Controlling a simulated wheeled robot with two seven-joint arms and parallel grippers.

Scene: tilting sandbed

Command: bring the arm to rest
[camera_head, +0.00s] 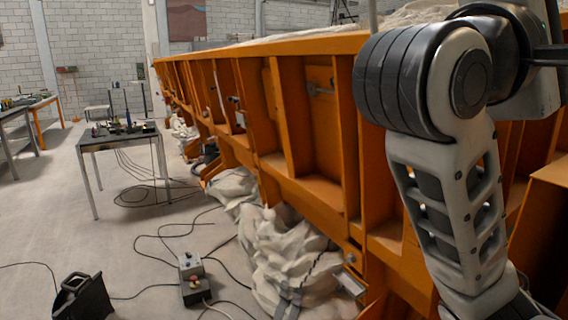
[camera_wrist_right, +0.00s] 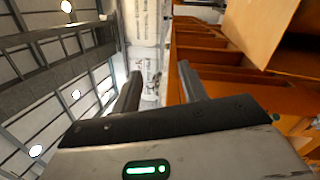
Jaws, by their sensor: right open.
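My right arm (camera_head: 445,160) stands raised and bent at the right of the head view, in front of the orange sandbed (camera_head: 330,140). Its gripper is out of that frame. In the right wrist view my right gripper (camera_wrist_right: 158,90) has its two dark fingers apart, with nothing between them. My left gripper is in neither view.
A small table (camera_head: 118,138) with tools stands at the left. A control box (camera_head: 193,280), a black object (camera_head: 82,298) and loose cables lie on the floor. Crumpled pale sheeting (camera_head: 285,255) lies along the sandbed's foot. Bare floor (camera_head: 50,215) lies at the left.

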